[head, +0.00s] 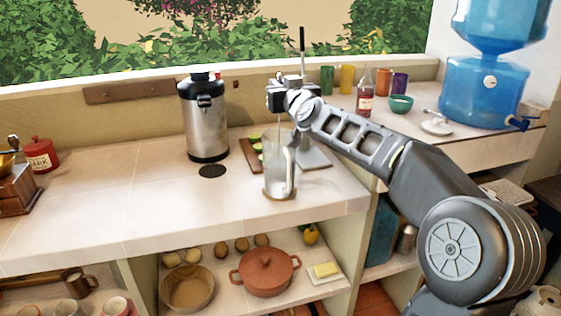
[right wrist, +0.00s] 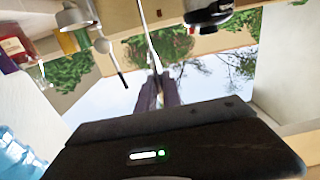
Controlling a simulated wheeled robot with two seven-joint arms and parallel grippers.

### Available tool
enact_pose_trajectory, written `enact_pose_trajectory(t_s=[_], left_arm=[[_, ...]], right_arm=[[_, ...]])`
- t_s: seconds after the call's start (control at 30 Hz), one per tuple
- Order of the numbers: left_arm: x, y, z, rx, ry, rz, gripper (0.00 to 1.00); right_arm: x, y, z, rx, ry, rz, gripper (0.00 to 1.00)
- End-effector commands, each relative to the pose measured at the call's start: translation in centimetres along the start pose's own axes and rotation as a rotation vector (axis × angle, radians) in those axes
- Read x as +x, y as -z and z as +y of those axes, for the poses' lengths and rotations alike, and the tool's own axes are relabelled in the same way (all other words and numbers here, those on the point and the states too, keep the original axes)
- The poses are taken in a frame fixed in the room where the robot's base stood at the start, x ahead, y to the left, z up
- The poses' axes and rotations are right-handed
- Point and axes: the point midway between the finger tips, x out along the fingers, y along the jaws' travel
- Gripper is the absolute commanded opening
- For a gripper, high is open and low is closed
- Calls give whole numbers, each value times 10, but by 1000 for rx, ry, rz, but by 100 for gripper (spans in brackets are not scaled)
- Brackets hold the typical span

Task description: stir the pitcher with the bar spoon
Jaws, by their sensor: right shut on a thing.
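The clear glass pitcher (head: 274,182), with its handle toward the right, stands upright near the counter's front edge in the head view. My right gripper (head: 279,103) is above the pitcher. It is shut on the bar spoon (head: 279,130), whose thin shaft runs down toward the pitcher's mouth. In the right wrist view the spoon's shaft (right wrist: 148,35) passes between the fingertips of the right gripper (right wrist: 158,82). The spoon's lower end is hard to make out, so I cannot tell how deep it sits. My left gripper is out of view.
A steel dispenser (head: 205,125) stands left of the pitcher. A wooden board (head: 247,157) with green pieces and a metal press base (head: 315,157) are close behind it. A bottle (head: 365,98), coloured cups and a green bowl (head: 400,104) stand at the right.

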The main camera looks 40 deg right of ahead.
Motion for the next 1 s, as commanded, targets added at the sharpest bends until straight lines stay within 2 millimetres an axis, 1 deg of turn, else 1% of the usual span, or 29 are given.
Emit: enact_pose_trajectory(t_s=[0.03,0.8,1.0], left_arm=[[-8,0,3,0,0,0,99],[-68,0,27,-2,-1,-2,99],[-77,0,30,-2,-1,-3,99]], right_arm=[[0,9,1,-1,-1,0,0],[0,76,0,0,-1,0,0],[0,86,0,1,0,0,0]])
